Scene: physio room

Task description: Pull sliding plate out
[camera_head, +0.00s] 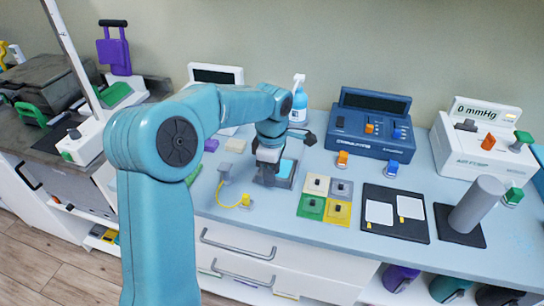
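My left arm comes in from the lower left and bends over the counter. My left gripper (267,172) points down at a small dark grey base with a light blue pad (287,168). The gripper hides part of that base, and I cannot tell whether they touch. Its fingers are too small and dark to tell open from shut. I cannot tell for sure which thing is the sliding plate. A grey machine with a green handle (30,114) stands at the far left. My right gripper is not in view.
A blue console (362,138) and a white pressure unit (478,160) stand at the back right. Four-coloured tiles (338,211), a black board with white cards (378,212) and a grey cylinder (476,204) are on the counter (300,236). A spray bottle (299,105) stands behind my gripper.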

